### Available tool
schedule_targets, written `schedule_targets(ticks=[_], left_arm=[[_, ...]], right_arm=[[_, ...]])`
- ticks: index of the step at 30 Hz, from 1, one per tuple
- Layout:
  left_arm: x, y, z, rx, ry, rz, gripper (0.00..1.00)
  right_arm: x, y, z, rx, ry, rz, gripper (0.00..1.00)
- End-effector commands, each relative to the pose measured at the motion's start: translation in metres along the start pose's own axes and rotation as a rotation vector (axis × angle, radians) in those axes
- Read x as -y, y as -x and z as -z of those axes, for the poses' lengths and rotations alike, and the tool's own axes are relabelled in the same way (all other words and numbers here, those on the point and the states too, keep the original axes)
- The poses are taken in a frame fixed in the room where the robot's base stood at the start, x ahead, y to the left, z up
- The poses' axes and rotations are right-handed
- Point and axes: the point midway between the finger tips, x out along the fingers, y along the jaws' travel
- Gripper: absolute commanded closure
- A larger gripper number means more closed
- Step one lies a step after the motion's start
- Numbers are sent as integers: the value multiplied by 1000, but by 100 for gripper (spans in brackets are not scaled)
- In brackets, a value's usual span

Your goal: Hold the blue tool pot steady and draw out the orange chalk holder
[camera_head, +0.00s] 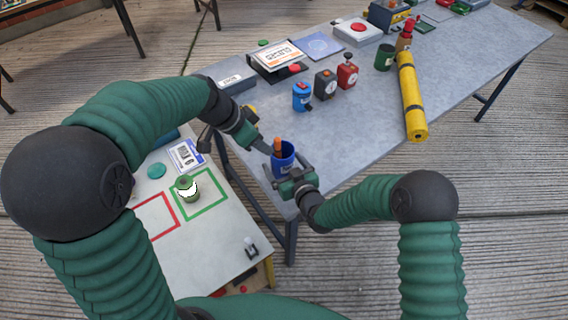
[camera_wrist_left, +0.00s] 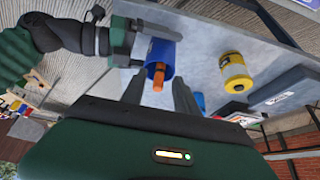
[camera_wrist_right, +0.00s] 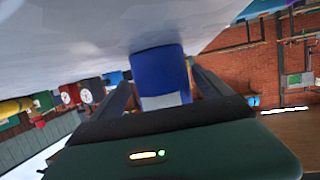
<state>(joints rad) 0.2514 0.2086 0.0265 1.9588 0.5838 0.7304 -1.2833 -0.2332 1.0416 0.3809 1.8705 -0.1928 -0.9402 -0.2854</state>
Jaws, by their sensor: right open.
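The blue tool pot (camera_head: 286,165) stands upright near the front corner of the grey table. The orange chalk holder (camera_head: 277,146) sticks up out of its mouth; its lower end is hidden inside. My left gripper (camera_head: 267,148) is open and close to the chalk holder. In the left wrist view, the chalk holder (camera_wrist_left: 158,81) points out of the pot (camera_wrist_left: 160,53) between the spread fingers. My right gripper (camera_head: 288,173) is open at the near side of the pot. In the right wrist view, the pot (camera_wrist_right: 160,74) is between its fingers; I cannot tell whether they touch it.
A yellow roll (camera_head: 411,97) lies at the right.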

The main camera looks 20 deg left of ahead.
Motion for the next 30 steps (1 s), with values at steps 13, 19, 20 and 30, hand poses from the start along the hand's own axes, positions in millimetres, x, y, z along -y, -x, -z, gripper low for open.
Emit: schedule_targets(ticks=[13,19,20,30], left_arm=[[0,0,0,1,1,1,64],[0,0,0,1,0,1,64],[0,0,0,1,0,1,64],[1,0,0,0,1,0,64]], right_arm=[[0,1,0,0,-1,0,52],[-1,1,0,-1,-1,0,78],[0,1,0,-1,-1,0,82],[0,0,1,-1,0,0,94]])
